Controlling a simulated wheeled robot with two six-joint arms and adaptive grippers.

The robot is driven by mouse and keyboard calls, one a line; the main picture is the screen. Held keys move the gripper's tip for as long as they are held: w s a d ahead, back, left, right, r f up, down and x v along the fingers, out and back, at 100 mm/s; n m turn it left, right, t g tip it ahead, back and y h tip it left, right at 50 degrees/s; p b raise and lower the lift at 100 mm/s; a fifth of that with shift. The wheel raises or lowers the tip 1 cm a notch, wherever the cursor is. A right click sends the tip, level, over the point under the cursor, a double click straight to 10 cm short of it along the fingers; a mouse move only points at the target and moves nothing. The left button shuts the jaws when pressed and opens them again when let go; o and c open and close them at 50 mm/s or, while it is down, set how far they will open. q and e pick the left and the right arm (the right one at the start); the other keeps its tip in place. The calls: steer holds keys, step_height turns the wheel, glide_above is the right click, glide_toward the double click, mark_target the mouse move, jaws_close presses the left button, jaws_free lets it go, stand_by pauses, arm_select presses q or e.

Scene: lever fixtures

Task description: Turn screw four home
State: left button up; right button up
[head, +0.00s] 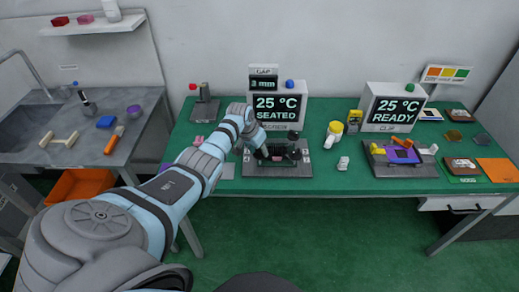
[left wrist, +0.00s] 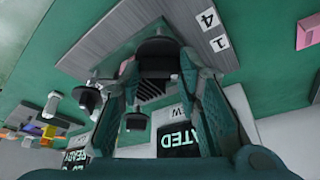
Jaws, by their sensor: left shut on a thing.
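The screw fixture (head: 280,171) is a grey plate with black-knobbed screws on the green bench. My left gripper (head: 263,153) is over its left part and hides some of it. In the left wrist view, my left gripper (left wrist: 160,72) is shut on a black screw knob (left wrist: 158,50), one finger on each side. A white tag reading 4 (left wrist: 208,20) lies beside that knob, with a tag reading 1 (left wrist: 218,44) near it. Two other black knobs (left wrist: 86,98) stand apart from the fingers. The display (head: 278,104) reads 25 °C SEATED, and the gap gauge (head: 263,84) reads 3 mm. My right gripper is out of view.
A yellow-topped bottle (head: 334,134) and a small white block (head: 343,163) stand right of the fixture. Further right are a READY display (head: 393,107) and a purple fixture (head: 400,156). A lever stand (head: 204,104) is behind on the left. Clear bench lies along the front edge.

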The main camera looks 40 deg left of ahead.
arm_select(q)
steer(key=shift+m+h+b, duration=0.3)
steer(key=shift+m+b, duration=0.15)
steer(key=shift+m, duration=0.35)
steer(key=o, duration=1.1)
steer(key=shift+o, duration=0.2)
steer(key=shift+a+r, duration=0.1)
steer(key=v, duration=1.1)
steer(key=shift+r, duration=0.35)
steer(key=shift+s, duration=0.15)
